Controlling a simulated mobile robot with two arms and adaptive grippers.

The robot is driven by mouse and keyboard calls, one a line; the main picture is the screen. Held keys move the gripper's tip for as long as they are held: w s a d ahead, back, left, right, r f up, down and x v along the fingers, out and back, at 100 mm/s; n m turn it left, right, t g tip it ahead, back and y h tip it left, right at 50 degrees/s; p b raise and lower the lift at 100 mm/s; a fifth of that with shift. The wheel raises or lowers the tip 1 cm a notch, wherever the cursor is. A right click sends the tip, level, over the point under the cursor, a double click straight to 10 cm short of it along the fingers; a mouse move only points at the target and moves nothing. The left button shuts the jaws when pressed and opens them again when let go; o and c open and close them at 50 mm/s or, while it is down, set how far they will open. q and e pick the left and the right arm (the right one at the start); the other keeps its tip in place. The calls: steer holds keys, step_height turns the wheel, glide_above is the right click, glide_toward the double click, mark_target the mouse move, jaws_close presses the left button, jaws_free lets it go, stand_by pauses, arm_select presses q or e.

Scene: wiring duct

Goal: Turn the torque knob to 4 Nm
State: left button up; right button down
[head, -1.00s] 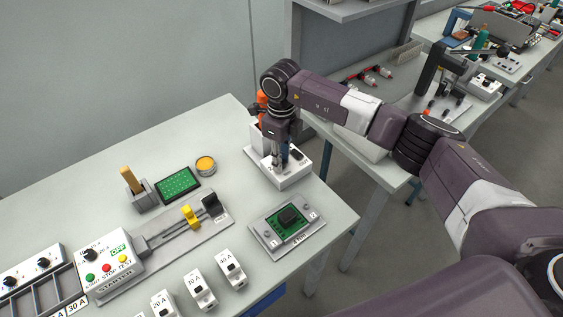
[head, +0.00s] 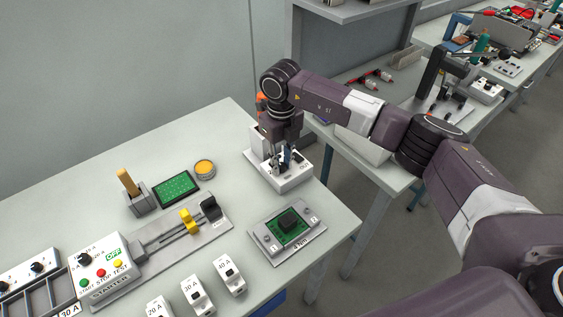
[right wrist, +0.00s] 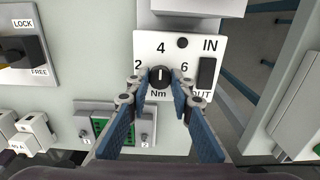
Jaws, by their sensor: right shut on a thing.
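The torque knob (right wrist: 160,77) is a black round knob on a white panel (right wrist: 145,45) marked 2, 4, 6 and Nm in the right wrist view. A pale mark on the knob points roughly up, towards the 4. My right gripper (right wrist: 161,80) is shut on the knob, one fingertip on each side. In the head view the right gripper (head: 280,167) is down at the white unit (head: 291,182) at the table's back right, and hides the knob. My left gripper is not in view.
A green board in a grey holder (head: 270,238) lies in front of the unit. A slider fixture (head: 200,232) stands to the left. The table's right edge is close.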

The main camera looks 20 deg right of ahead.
mark_target(282, 165)
steer(key=shift+w+r, duration=0.1)
steer(key=shift+r, duration=0.05)
steer(key=c, duration=1.7)
jaws_free()
step_height(282, 165, up, 12)
steer(key=shift+f, duration=0.1)
